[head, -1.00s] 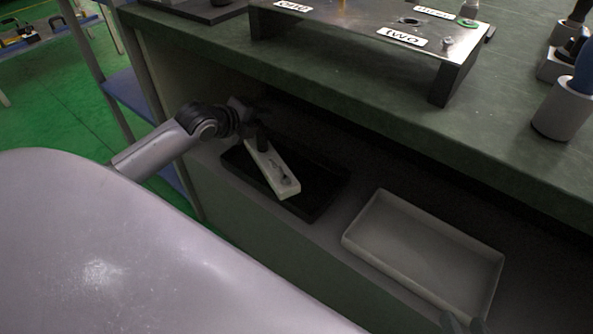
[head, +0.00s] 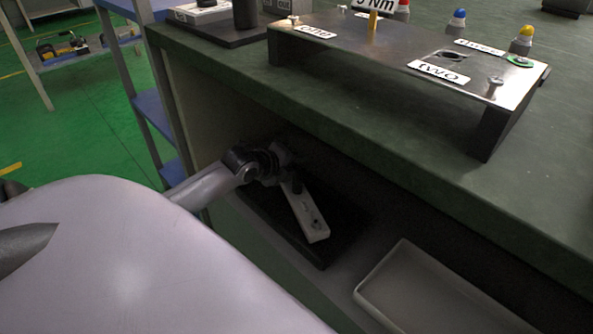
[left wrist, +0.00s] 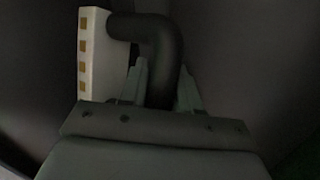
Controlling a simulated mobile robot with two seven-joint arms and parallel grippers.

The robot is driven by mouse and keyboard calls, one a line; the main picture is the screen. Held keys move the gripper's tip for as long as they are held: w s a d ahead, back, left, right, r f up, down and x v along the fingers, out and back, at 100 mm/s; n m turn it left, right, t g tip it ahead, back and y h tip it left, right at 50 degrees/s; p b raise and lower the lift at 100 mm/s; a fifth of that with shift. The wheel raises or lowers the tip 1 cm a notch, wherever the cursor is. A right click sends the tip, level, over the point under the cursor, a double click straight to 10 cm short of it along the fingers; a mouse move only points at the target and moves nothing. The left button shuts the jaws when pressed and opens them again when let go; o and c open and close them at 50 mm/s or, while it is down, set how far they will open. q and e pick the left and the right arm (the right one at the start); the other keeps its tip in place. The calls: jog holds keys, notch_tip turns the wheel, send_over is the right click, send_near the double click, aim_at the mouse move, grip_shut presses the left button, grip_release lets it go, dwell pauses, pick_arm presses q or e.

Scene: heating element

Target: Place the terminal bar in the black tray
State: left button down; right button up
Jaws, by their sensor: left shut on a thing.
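The terminal bar (head: 308,212) is a pale, narrow bar, seen over the black tray (head: 345,250) on the shelf under the bench. In the left wrist view the terminal bar (left wrist: 92,60) shows several gold contacts and a bent black handle (left wrist: 160,45). My left gripper (head: 291,180) is at the bar's far end. In the left wrist view the fingers of my left gripper (left wrist: 160,88) are closed around the handle. I cannot tell whether the bar touches the tray floor. My right gripper is not in view.
A pale empty tray (head: 400,262) stands on the shelf to the right of the black tray. The green bench top (head: 400,125) overhangs the shelf. On it stands a metal stand (head: 390,50) with labels. A shelf rack (head: 150,110) stands at the left.

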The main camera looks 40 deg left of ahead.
aim_at(287, 185)
pick_arm(q)
notch_tip(287, 185, down, 2)
jog(key=shift+f+b, duration=0.1)
jog(key=shift+b, duration=0.2)
jog(key=c, duration=0.8)
grip_release()
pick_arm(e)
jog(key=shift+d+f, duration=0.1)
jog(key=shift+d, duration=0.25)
pick_arm(q)
jog(key=shift+s+r+p, duration=0.25)
jog(key=shift+r+p, duration=0.05)
jog(key=p+v, duration=0.1)
jog(key=v, duration=0.2)
jog(key=shift+s+r+p, duration=0.15)
jog(key=shift+p, duration=0.2)
jog(key=p+v, duration=0.3)
jog(key=v, duration=0.4)
jog(key=shift+s, duration=0.4)
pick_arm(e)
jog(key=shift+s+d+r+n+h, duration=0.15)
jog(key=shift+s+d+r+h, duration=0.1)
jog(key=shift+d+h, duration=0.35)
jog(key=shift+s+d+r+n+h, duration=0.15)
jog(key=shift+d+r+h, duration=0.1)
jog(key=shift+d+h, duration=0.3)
